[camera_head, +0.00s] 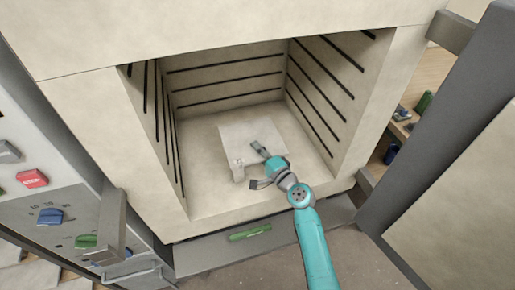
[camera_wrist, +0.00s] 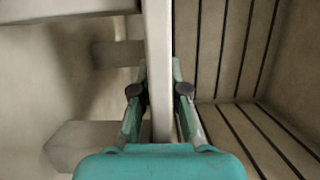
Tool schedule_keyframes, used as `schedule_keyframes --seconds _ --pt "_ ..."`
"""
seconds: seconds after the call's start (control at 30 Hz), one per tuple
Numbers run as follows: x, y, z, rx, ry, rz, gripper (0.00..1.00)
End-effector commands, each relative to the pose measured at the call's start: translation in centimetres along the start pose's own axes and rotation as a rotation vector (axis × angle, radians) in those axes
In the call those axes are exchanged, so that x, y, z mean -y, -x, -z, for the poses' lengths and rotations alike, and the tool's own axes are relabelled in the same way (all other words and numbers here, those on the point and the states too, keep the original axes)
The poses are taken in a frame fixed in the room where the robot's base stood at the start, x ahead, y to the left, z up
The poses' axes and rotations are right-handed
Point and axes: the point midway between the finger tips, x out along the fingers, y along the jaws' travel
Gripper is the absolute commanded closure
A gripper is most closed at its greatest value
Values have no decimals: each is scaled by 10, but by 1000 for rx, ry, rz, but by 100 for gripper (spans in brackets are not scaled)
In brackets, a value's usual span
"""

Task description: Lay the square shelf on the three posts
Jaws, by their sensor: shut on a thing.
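The square shelf (camera_head: 240,133) is a pale slab inside the open kiln chamber, roughly level in the head view. My gripper (camera_head: 258,148) is at its right side, shut on the shelf's edge. In the wrist view my two fingers (camera_wrist: 160,92) pinch the shelf (camera_wrist: 158,40), which shows edge-on as a pale vertical strip. One pale post (camera_head: 238,170) shows by the shelf's front left corner in the head view. In the wrist view two posts, one upper (camera_wrist: 112,54) and one lower (camera_wrist: 80,142), show left of the shelf. I cannot tell whether the shelf touches them. No third post is clearly visible.
The kiln chamber (camera_head: 200,130) has dark element grooves on its back and side walls, close to the shelf on the right. Its floor is bare at the front. The kiln door (camera_head: 455,190) stands open at right; a control panel (camera_head: 60,215) is at left.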

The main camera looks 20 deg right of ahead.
Motion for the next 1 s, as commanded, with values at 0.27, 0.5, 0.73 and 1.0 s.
schedule_keyframes --seconds 0.27,0.5,0.73,1.0 --pt "-2 0 0 0 0 0 62" --pt "0 0 0 0 0 1 62" --pt "6 16 1 -3 -1 -1 62" --pt "6 72 1 -4 -2 -1 62"
